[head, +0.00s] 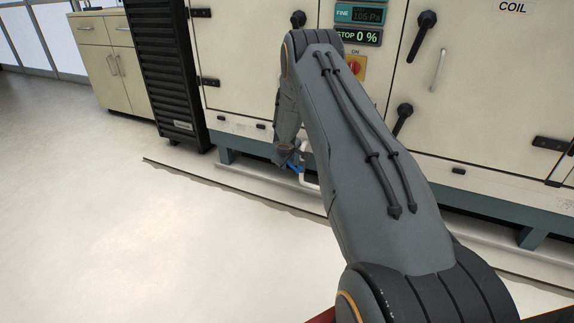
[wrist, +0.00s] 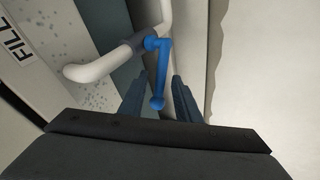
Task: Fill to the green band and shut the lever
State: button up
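The blue lever (wrist: 160,75) sits on a grey valve body (wrist: 131,47) on a white bent pipe (wrist: 95,68) in the wrist view. Its free end points back toward my gripper (wrist: 160,97). My gripper is open; one finger is on each side of the lever's end, with gaps visible. In the head view, my gripper (head: 288,157) is low by the cabinet base, and a bit of the blue lever (head: 297,168) and the white pipe (head: 308,180) show beside it. A FILL label (wrist: 18,40) is left of the pipe. I see no green band on a gauge.
The cream cabinet (head: 490,90) stands on a teal base (head: 480,208) close behind the valve. Its displays (head: 358,15) read FINE, 105 Pa and STOP 0 %. A red and yellow switch (head: 356,67) is partly behind my arm. The pale floor (head: 120,240) at left is clear.

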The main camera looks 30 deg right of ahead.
jog(key=shift+w+d+f, duration=0.1)
jog(key=shift+w+f, duration=0.05)
jog(key=shift+f, duration=0.1)
grip_shut()
